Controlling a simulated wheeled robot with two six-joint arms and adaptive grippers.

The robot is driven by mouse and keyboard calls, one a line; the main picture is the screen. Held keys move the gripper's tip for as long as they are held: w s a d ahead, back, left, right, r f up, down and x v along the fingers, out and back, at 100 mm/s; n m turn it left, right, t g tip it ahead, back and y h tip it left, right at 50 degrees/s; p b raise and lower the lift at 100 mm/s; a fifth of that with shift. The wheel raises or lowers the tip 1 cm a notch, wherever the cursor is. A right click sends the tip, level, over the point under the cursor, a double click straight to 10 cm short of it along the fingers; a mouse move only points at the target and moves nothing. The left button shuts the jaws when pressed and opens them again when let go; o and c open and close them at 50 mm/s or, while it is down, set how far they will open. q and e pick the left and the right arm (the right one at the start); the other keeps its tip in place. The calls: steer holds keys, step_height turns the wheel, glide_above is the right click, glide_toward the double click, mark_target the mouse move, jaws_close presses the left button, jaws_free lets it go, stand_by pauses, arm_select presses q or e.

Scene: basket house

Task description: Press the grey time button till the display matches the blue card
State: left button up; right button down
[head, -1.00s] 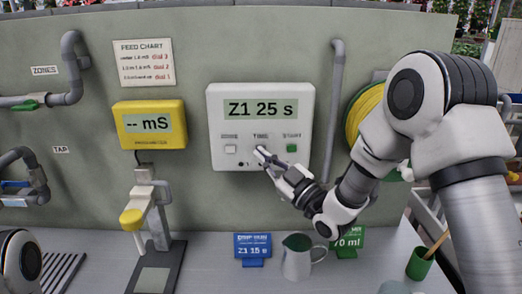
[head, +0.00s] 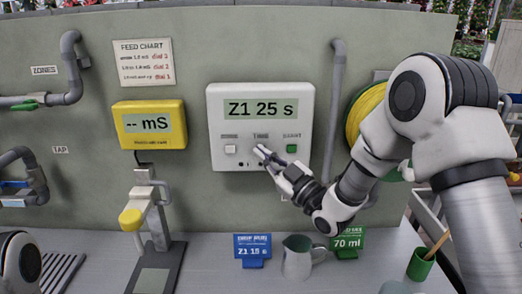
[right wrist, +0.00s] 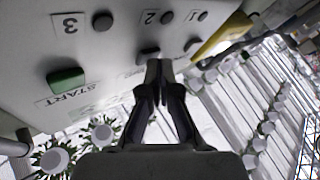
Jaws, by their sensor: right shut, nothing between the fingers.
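The white control box (head: 217,110) hangs on the wall, and its display (head: 261,108) reads "Z1 25 s". Its white zone button (head: 230,149) is at left and its green START button (head: 292,149) at right. The gripper also shows in the right wrist view (right wrist: 158,70). The blue card (head: 252,246) on the bench reads "Z1 15 s".
A grey jug (head: 298,262) and a green "70 ml" card (head: 347,243) stand below my right forearm. A yellow mS meter (head: 150,124) is on the wall at left, above a probe stand (head: 160,228). A green cup (head: 420,264) stands at the bench's right.

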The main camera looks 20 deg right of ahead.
steer(key=shift+w, duration=0.15)
stand_by(0.3)
steer(key=shift+s+a+f, duration=0.1)
steer(key=shift+s, duration=0.25)
steer(key=shift+s+a+b, duration=0.15)
steer(key=shift+s+b, duration=0.25)
steer(key=shift+s, duration=0.05)
steer(key=s+b, duration=0.1)
steer(key=s, duration=0.1)
steer(key=s+a, duration=0.1)
steer(key=s, duration=0.1)
steer(key=shift+s+a+b, duration=0.15)
steer(key=shift+s+b, duration=0.2)
steer(key=shift+s, duration=0.05)
